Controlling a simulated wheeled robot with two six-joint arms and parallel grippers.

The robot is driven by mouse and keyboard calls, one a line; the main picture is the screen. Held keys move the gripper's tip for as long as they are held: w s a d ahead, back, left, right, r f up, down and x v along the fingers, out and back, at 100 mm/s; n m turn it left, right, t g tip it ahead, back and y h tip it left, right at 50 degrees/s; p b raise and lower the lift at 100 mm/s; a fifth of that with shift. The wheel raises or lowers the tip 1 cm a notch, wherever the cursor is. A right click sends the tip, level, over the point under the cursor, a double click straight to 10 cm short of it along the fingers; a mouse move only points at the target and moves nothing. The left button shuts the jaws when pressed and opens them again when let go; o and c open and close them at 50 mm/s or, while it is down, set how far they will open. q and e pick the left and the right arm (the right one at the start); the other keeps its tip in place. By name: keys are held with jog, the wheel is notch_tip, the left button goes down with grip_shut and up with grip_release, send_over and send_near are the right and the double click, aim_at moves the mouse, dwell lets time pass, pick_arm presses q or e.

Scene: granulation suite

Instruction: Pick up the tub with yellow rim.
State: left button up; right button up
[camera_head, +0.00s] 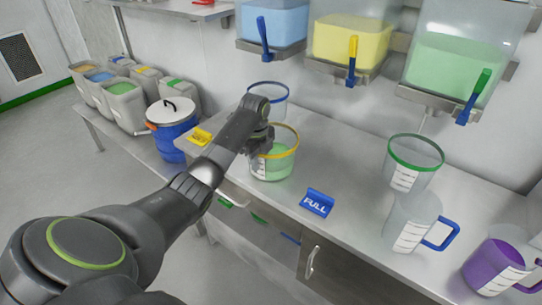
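The clear tub with the yellow rim (284,164) stands on the steel counter and holds green material. My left arm reaches in from the lower left. My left gripper (263,143) is at the near left part of the tub's rim and overlaps it in the camera_head view. Its fingertips are too small and dark to tell whether they are open or shut on the rim. My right gripper is out of view.
A blue-rimmed tub (270,91) stands just behind. A green-rimmed tub (413,163), a clear jug (411,222) and a purple-filled jug (492,264) stand to the right. A blue FULL sign (317,203) and yellow sign (200,137) flank the front. Dispensers hang above.

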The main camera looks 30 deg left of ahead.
pick_arm(q)
jog(key=shift+f, duration=0.85)
grip_shut()
jog(key=shift+w+r, duration=0.1)
dwell(0.6)
